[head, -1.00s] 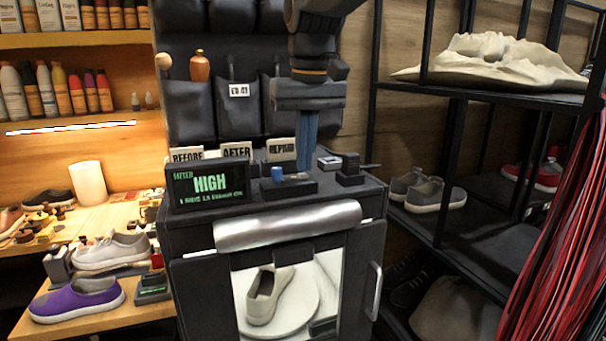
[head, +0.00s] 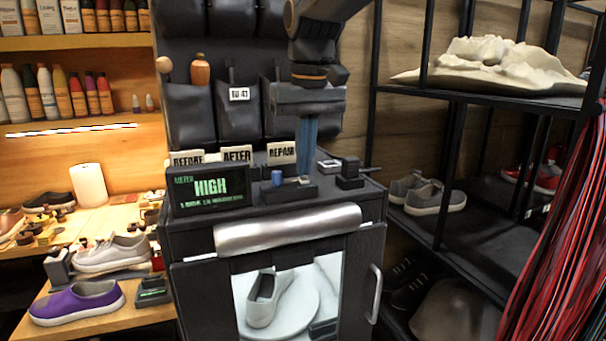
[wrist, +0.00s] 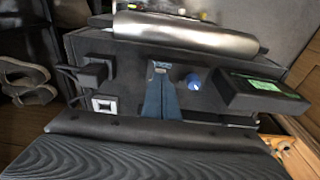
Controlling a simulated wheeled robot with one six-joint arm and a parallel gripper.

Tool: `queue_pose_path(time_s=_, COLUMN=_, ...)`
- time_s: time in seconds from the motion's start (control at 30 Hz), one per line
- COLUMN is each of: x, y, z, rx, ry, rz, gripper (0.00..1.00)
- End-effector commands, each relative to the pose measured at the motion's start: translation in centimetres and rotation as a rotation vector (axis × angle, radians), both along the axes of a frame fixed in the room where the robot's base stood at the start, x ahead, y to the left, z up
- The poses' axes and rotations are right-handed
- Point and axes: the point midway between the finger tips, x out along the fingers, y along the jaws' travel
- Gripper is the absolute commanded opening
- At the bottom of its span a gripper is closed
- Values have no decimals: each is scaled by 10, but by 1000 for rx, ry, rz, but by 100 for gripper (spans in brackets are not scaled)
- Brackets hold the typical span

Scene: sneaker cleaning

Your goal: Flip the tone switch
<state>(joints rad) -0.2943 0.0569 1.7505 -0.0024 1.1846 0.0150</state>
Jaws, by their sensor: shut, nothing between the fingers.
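My gripper (head: 306,168) is shut and empty, its blue fingers pointing down at the top of the black light cabinet (head: 201,239). Its tips are at the small tone switch (head: 304,181) on a low black control block, right of a blue knob (head: 277,177). In the wrist view, the shut fingers (wrist: 161,76) reach the switch area (wrist: 161,66), left of the blue knob (wrist: 193,81). The fingers partly hide the switch; I cannot tell whether they touch it. Cool white light fills the cabinet, where a pale sneaker (head: 268,297) stands on a round turntable.
A meter display (head: 209,189) reading HIGH stands left of the block. A small pale-topped device (head: 328,164) and a black upright piece (head: 350,172) stand to the right. Cards (head: 237,155) stand behind. A shoe rack (head: 480,230) is at the right.

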Motion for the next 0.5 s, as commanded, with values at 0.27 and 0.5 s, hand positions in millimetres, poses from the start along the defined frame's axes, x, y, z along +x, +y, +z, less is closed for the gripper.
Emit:
queue_pose_path(time_s=0.27, x=-1, y=0, z=24, rx=0, ry=-1, rz=0, gripper=0)
queue_pose_path(time_s=0.5, x=-1, y=0, z=41, rx=0, ry=0, rz=-1, gripper=0)
